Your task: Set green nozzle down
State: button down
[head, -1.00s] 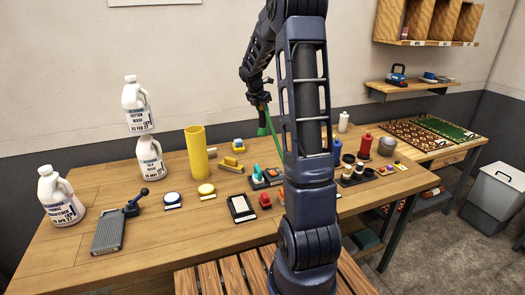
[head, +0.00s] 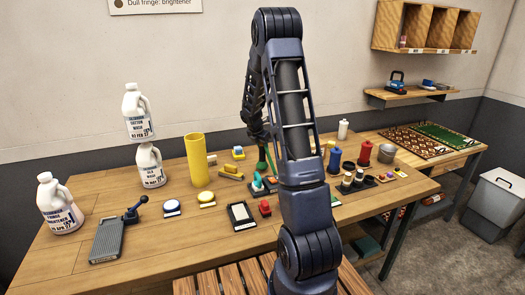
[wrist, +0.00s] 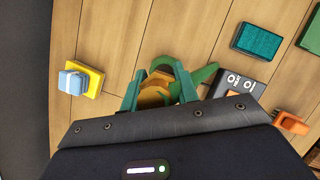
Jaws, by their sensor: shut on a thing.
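The green nozzle (wrist: 203,75) is between the fingers of my gripper (wrist: 160,92) in the wrist view, with a yellow-orange part showing at its middle. My gripper is shut on it. In the head view the green nozzle (head: 262,162) hangs below my gripper (head: 261,143), low over the back middle of the wooden table (head: 90,200). I cannot tell whether its lower end touches the table. My arm hides part of the area to its right.
A dark block with white markings (wrist: 237,88) lies close right of the nozzle in the wrist view. A yellow block with a blue-grey top (wrist: 82,80) is to the left. A yellow cylinder (head: 197,160) and white jugs (head: 60,205) stand left. Bare planks show between items.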

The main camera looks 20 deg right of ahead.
jog(key=shift+f, duration=1.05)
jog(key=c, duration=1.1)
grip_release()
jog(key=shift+o, duration=0.2)
jog(key=s+a+r+m, duration=0.3)
jog(key=s+r, duration=0.3)
jog(key=r, duration=0.4)
jog(key=s+a+r+m, duration=0.3)
jog(key=s+r, duration=0.3)
jog(key=r, duration=0.4)
jog(key=s+a+r+m+t+y, duration=0.1)
jog(key=s+a+r+m+y, duration=0.1)
jog(key=s+m, duration=0.7)
jog(key=s+a+r+m+t+y, duration=0.1)
jog(key=s+a+r+m, duration=0.3)
jog(key=s, duration=1.7)
jog(key=m+y, duration=0.1)
jog(key=m, duration=0.4)
jog(key=shift+s+a, duration=0.2)
jog(key=shift+s, duration=0.2)
